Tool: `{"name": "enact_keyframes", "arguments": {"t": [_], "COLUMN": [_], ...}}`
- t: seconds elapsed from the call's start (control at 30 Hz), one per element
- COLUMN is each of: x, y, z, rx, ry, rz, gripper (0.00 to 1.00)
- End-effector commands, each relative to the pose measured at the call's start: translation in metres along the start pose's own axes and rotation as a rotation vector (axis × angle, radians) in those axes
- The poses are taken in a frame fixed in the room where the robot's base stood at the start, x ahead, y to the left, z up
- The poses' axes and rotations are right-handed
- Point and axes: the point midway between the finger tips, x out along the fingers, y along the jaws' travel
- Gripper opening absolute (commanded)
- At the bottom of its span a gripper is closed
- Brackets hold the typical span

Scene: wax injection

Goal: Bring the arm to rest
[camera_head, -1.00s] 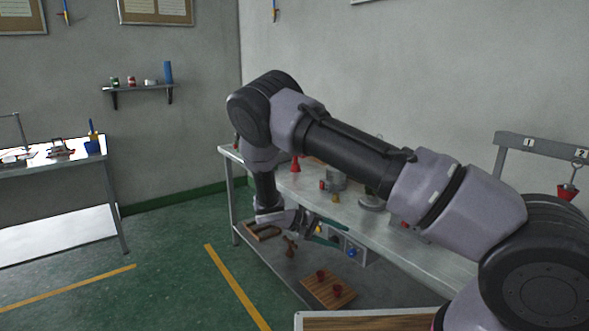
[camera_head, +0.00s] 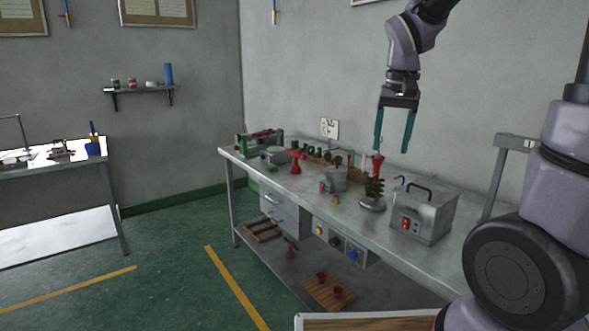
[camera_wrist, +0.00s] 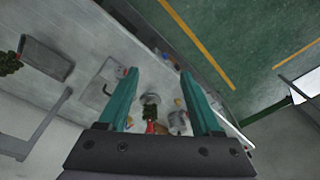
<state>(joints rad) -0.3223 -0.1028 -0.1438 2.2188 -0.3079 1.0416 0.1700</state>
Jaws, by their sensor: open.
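My gripper (camera_head: 393,145) hangs above the right part of the workbench (camera_head: 270,178) in the head view, its two teal fingers pointing down and spread apart. Nothing is between the fingers. In the wrist view, my gripper (camera_wrist: 165,100) is open, with bench items seen well below it. My arm comes in from the upper right, and part of it lies outside the head view.
On the bench stand a metal box with a red switch (camera_head: 424,212), a green tree of pieces on a round base (camera_head: 373,190), a metal pot (camera_head: 334,180) and a red stand (camera_head: 296,163). A framed board (camera_head: 365,322) is at the front. Open floor lies left.

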Motion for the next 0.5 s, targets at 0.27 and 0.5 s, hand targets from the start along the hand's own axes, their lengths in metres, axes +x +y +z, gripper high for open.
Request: {"name": "enact_keyframes", "arguments": {"t": [0.27,0.5], "x": [-0.073,-0.101], "y": [0.034,0.047], "z": [0.053,0.091], "rx": [0.073,0.103], "ry": [0.212,0.368], "rz": [-0.201,-0.284], "gripper": [0.66,0.66]}}
